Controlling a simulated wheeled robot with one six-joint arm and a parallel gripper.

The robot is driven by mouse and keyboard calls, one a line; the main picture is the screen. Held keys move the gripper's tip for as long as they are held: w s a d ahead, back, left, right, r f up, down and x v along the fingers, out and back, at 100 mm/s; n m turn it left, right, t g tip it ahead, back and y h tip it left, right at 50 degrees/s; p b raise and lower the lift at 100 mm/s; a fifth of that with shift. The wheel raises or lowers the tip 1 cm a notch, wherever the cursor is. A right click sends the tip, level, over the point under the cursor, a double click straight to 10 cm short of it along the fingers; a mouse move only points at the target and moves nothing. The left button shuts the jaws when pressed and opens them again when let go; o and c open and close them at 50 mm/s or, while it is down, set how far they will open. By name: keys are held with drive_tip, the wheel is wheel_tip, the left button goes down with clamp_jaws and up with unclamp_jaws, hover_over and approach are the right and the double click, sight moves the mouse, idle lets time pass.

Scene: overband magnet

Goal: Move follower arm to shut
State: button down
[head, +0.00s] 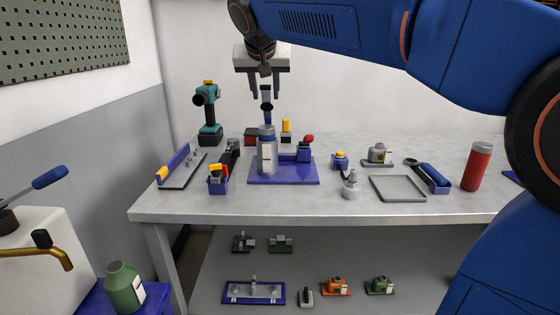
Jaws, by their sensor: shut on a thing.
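My gripper (265,92) hangs from above over the bench, fingers pointing down. A narrow grey-and-dark-blue upright piece (267,106) shows between and below its fingers, and the gripper is shut on it. Directly below stands a grey cylinder with a white label (266,152) on a blue base plate (285,178). A blue block with a red knob (305,150) stands on the same plate, right of the cylinder. I cannot tell whether the upright piece touches the cylinder top. No part is clearly recognizable as the follower arm.
A teal drill (208,112) stands at the back left. A grey tray (398,189) and red cylinder (477,166) stand right. Small fixtures sit on the lower shelf (345,262).

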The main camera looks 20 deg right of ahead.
drive_tip(key=shift+s+a+f, duration=0.2)
drive_tip(key=shift+s+f, duration=0.4)
drive_tip(key=shift+f, duration=0.2)
drive_tip(key=shift+s+a+f, duration=0.2)
drive_tip(key=shift+s+f, duration=0.4)
drive_tip(key=shift+f, duration=0.2)
drive_tip(key=shift+f, duration=0.1)
drive_tip(key=f, duration=0.1)
drive_tip(key=s+f, duration=0.1)
drive_tip(key=f, duration=0.1)
drive_tip(key=shift+s+a+f, duration=0.15)
drive_tip(key=shift+s+a, duration=0.05)
drive_tip(key=shift+f, duration=0.15)
drive_tip(key=shift+s+a+f, duration=0.1)
drive_tip(key=shift+s+f, duration=0.05)
drive_tip(key=shift+f, duration=0.75)
drive_tip(key=shift+s+f, duration=0.1)
drive_tip(key=shift+f, duration=0.85)
